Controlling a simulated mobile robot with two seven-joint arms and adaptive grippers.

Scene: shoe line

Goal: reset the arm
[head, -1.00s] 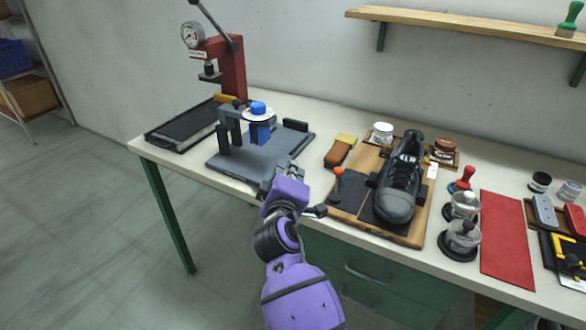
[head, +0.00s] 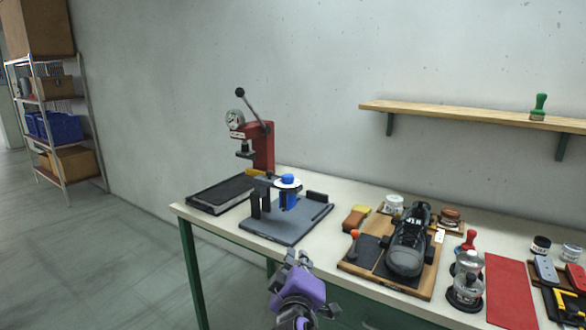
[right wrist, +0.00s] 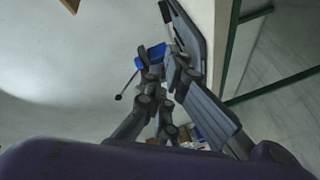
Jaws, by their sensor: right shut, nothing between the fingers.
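My right gripper (head: 292,258) is shut and empty. In the head view it is in front of the bench's front edge, below the grey fixture plate (head: 312,221) with its black posts and blue-capped blue part (head: 289,198). In the right wrist view, my gripper's dark fingers (right wrist: 165,85) overlap part of the view of the blue part (right wrist: 148,54). My purple right arm shows at the bottom of both views. My left gripper is not in view.
On the bench (head: 233,221) are a red press (head: 263,150), a black pad (head: 218,193), a dark shoe (head: 408,250) on a wooden board, a red mat (head: 508,290) and several small jars. A wall shelf (head: 450,113) and a storage rack (head: 65,130) stand behind. Floor at left is clear.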

